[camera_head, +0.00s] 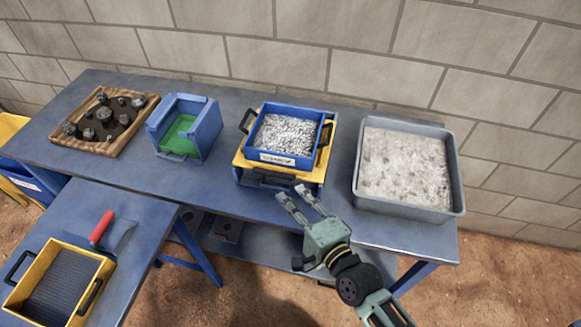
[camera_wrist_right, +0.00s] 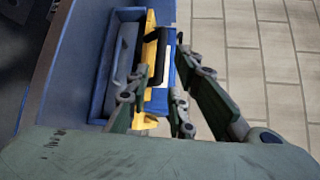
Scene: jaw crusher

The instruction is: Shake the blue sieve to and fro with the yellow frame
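The blue sieve (camera_head: 286,136), filled with pale grey gravel, sits on the yellow frame (camera_head: 241,166) at the middle of the long table. A blue box (camera_head: 272,181) is under the frame. The sieve has a black handle on each side. My right gripper (camera_head: 297,191) is open and empty just in front of the stack, towards its right side. In the right wrist view, the sieve's black handle (camera_wrist_right: 155,55) and the yellow frame (camera_wrist_right: 150,85) show ahead, between the fingers of my right gripper (camera_wrist_right: 158,90). My left gripper is out of view.
A grey tray of pale powder (camera_head: 405,165) stands at the right. A blue box with a green inside (camera_head: 185,130) and a wooden tray of dark rocks (camera_head: 105,120) stand at the left. A yellow sieve (camera_head: 60,285) and red-handled tool (camera_head: 102,227) lie on the front table.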

